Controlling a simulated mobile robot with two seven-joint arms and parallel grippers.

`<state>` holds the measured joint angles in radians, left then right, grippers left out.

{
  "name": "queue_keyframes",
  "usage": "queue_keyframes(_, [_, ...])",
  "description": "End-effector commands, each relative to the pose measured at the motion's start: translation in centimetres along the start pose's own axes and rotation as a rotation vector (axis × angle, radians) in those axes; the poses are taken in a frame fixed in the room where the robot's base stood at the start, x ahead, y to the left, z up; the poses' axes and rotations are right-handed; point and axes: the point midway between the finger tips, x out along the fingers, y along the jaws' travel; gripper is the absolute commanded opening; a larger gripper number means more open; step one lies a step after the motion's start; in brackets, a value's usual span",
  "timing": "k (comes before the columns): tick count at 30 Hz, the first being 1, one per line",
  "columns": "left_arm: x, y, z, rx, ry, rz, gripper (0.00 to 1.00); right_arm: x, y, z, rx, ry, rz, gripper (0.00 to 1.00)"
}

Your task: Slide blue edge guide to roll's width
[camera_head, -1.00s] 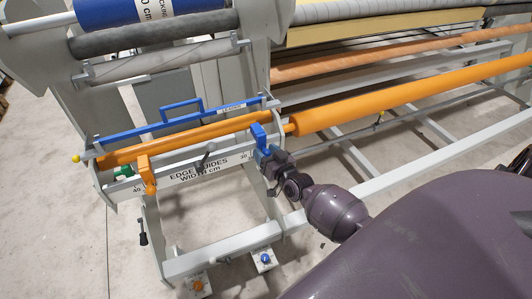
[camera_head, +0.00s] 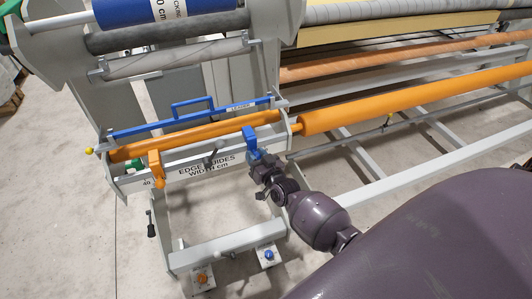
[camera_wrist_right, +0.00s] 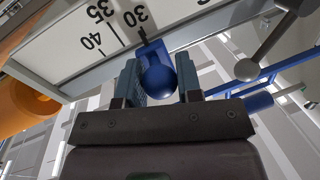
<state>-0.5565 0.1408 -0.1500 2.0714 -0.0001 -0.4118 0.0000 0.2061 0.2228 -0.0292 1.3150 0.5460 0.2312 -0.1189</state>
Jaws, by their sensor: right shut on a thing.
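The blue edge guide (camera_head: 251,140) stands on the right part of the white scale plate (camera_head: 215,163) labelled "EDGE GUIDES WIDTH cm". My right gripper (camera_head: 261,162) is at its front, coming from the lower right. In the right wrist view its fingers are shut on the round knob of the blue edge guide (camera_wrist_right: 158,81), and the guide is by the 30 mark on the scale plate (camera_wrist_right: 75,42). The orange edge guide (camera_head: 155,166) is near the plate's left end. A blue roll (camera_head: 118,12) with a partly cut-off "cm" label is at the top. My left gripper is out of view.
An orange bar (camera_head: 190,132) and a blue bar with a handle (camera_head: 190,118) run behind the scale plate. Two pedals, orange (camera_head: 203,278) and blue (camera_head: 268,254), are on the floor below.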

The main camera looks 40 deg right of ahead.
Motion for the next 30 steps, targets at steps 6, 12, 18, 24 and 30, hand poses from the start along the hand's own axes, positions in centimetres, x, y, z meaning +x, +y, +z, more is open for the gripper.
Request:
queue_keyframes(6, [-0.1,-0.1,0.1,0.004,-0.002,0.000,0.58,0.0,-0.2,0.1,0.000,-0.001,-0.001,0.00])
queue_keyframes(12, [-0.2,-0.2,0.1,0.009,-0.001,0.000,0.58,0.0,-0.2,0.1,-0.001,-0.001,-0.001,0.50])
queue_keyframes(18, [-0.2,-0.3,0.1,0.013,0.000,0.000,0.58,0.0,-0.1,0.1,-0.001,-0.001,0.000,0.58])
queue_keyframes(24, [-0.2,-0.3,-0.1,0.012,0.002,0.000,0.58,-0.3,-0.1,0.0,-0.001,-0.001,0.000,0.58])
queue_keyframes(30, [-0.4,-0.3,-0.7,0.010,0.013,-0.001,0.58,-2.4,-0.1,-0.1,-0.001,0.000,0.000,0.58])
